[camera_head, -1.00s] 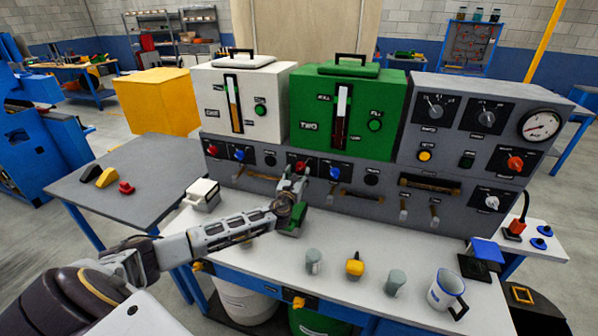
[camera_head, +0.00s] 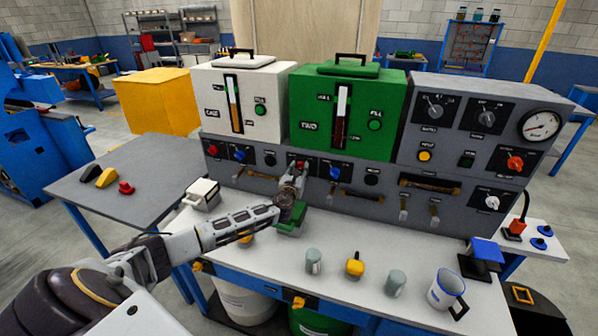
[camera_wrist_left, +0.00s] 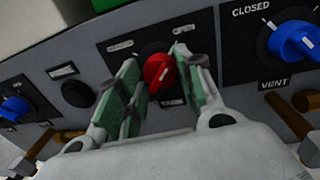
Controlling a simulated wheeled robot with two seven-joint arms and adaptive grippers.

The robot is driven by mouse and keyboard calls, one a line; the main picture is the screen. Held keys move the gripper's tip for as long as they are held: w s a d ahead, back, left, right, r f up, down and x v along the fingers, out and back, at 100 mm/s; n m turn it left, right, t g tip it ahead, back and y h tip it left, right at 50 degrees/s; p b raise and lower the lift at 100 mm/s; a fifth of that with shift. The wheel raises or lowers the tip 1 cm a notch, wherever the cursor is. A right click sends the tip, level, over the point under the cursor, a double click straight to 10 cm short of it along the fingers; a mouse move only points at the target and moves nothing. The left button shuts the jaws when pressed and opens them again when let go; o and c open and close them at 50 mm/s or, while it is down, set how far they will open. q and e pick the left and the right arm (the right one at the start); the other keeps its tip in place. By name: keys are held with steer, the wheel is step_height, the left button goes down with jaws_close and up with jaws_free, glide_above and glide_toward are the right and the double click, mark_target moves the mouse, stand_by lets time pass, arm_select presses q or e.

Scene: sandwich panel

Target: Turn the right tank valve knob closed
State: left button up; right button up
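The right tank valve knob is a red knob (camera_head: 300,164) on the grey panel below the green tank two (camera_head: 345,110). In the left wrist view the red knob (camera_wrist_left: 158,72) is between the fingers of my left gripper (camera_wrist_left: 157,72), its pointer tilted. The fingers are spread to either side of it; whether they touch it is unclear. In the head view my left gripper (camera_head: 295,177) is at the panel and partly covers the knob and its plate. My right gripper is not in view.
A blue vent knob (camera_wrist_left: 293,41) is close on the right in the left wrist view. A green box (camera_head: 290,224) lies beneath my gripper. Grey cups (camera_head: 313,261), a yellow item (camera_head: 355,265) and a mug (camera_head: 446,289) stand along the bench front.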

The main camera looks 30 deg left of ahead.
arm_select(q)
steer(key=c, duration=0.5)
steer(key=shift+o, duration=0.2)
steer(key=shift+n, duration=0.5)
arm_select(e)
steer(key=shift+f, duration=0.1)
arm_select(q)
steer(key=n, duration=0.4)
steer(key=n+b, duration=0.1)
steer(key=n, duration=0.3)
steer(key=shift+g+h, duration=0.3)
steer(key=n, duration=0.5)
steer(key=shift+a+r+n+h, duration=0.1)
steer(key=shift+r+n+h, duration=0.05)
steer(key=shift+n+h, duration=0.2)
steer(key=shift+n, duration=1.05)
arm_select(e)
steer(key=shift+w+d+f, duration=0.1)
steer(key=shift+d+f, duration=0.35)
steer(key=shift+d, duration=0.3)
arm_select(q)
steer(key=shift+n, duration=0.3)
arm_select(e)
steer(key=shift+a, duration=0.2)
